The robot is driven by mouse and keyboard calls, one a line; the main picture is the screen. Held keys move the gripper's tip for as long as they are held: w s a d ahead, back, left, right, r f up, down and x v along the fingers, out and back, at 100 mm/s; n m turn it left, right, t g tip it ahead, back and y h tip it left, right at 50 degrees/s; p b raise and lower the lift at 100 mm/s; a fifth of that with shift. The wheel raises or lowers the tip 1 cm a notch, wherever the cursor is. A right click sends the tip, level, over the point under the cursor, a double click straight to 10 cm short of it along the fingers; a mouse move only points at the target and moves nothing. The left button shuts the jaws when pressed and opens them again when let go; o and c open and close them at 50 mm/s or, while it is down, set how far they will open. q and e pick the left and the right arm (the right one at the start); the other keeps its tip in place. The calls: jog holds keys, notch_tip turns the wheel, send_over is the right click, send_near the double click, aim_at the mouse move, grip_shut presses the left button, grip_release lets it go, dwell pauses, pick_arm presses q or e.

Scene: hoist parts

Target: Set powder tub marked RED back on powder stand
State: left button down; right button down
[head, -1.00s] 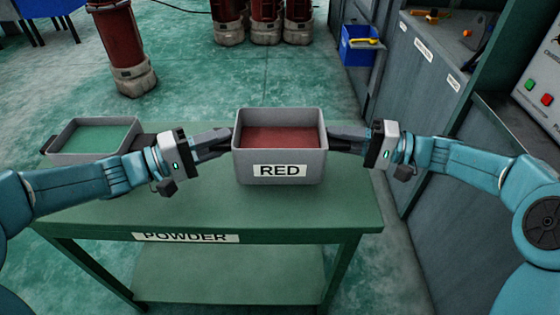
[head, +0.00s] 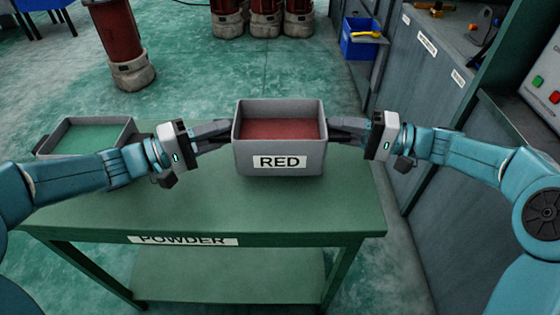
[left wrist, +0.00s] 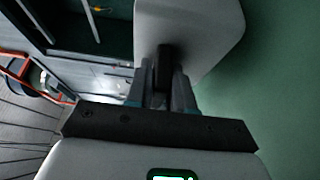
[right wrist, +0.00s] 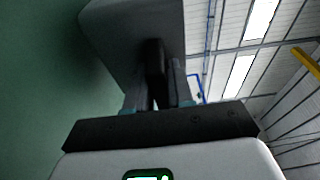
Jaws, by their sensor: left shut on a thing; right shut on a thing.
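The grey tub marked RED (head: 262,162), holding red powder, is upright over the middle of the powder stand (head: 285,215). My left gripper (head: 228,131) is shut on its left side handle and my right gripper (head: 333,129) is shut on its right side handle. The tub's side wall and dark handle show in the left wrist view (left wrist: 205,30) and in the right wrist view (right wrist: 120,35). I cannot tell whether its base touches the green top. The stand's front edge has a POWDER label.
A grey tub of green powder (head: 95,134) sits at the stand's back left. The stand top in front of the RED tub is clear. Red cylinders (head: 122,45) stand on the floor behind.

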pick_arm(q)
jog(key=shift+w, duration=0.25)
pick_arm(e)
jog(key=shift+w, duration=0.25)
pick_arm(q)
jog(key=shift+s+a+r, duration=0.1)
jog(key=shift+s+r, duration=0.1)
pick_arm(e)
jog(key=shift+s+a+r, duration=0.1)
jog(key=shift+s+r, duration=0.1)
pick_arm(q)
jog(key=shift+w+f, duration=0.15)
pick_arm(e)
jog(key=shift+w+f, duration=0.15)
pick_arm(q)
jog(key=shift+f, duration=0.2)
pick_arm(e)
jog(key=shift+f, duration=0.2)
pick_arm(q)
jog(key=shift+f, duration=0.2)
pick_arm(e)
jog(key=shift+f, duration=0.2)
